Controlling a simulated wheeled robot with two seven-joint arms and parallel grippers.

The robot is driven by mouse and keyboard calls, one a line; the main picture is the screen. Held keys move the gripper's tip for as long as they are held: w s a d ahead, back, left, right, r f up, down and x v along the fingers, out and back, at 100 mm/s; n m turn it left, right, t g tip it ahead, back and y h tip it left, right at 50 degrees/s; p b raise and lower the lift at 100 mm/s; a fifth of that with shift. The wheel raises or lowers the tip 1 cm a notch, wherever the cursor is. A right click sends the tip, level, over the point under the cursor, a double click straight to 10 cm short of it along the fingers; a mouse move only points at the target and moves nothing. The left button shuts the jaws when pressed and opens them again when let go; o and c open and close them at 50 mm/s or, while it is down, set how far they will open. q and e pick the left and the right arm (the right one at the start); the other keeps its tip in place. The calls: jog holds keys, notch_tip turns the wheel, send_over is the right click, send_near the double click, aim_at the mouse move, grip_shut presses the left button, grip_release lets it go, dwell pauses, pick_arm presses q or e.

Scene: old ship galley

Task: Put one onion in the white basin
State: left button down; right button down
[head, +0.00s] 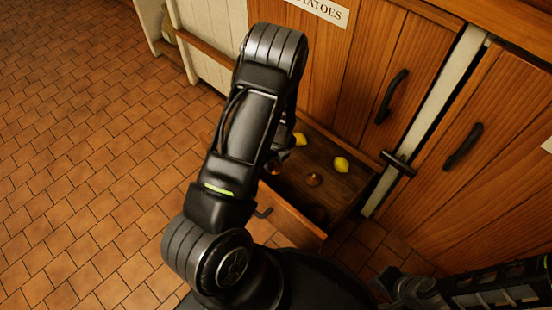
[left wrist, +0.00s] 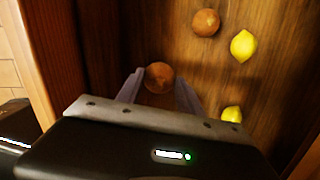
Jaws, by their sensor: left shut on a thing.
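In the left wrist view my left gripper (left wrist: 159,92) is shut on a brown onion (left wrist: 159,76), with a pale finger on each side of it. The gripper is in the open wooden drawer (head: 292,222). In the head view my left arm covers most of this gripper. A second onion (head: 314,179) lies on the drawer floor, and it also shows in the left wrist view (left wrist: 206,22). My right gripper (head: 400,287) is at the lower right of the head view, dark and partly seen; its jaws cannot be made out. The white basin is in neither view.
Two lemons lie in the drawer, one (head: 341,164) near the second onion and one (head: 299,139) further back. Wooden cabinet doors (head: 352,62) with dark handles stand behind and right of the drawer. The tiled floor (head: 85,150) at the left is clear.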

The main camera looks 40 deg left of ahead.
pick_arm(q)
jog(key=shift+w+r, duration=0.1)
jog(key=shift+w+d+r, duration=0.2)
jog(key=shift+r, duration=0.05)
jog(key=w+d+r+n, duration=0.1)
jog(key=d+r+n, duration=0.4)
jog(key=r, duration=0.6)
jog(key=w+d+r+n+g, duration=0.1)
jog(key=d+r+n, duration=0.4)
jog(key=r, duration=0.6)
jog(key=w+d+r+n, duration=0.1)
jog(key=d+r+n, duration=0.4)
jog(key=r, duration=0.5)
jog(key=shift+w+d+r+g+h, duration=0.15)
jog(key=shift+d+r+g+h, duration=0.2)
jog(key=shift+d, duration=0.75)
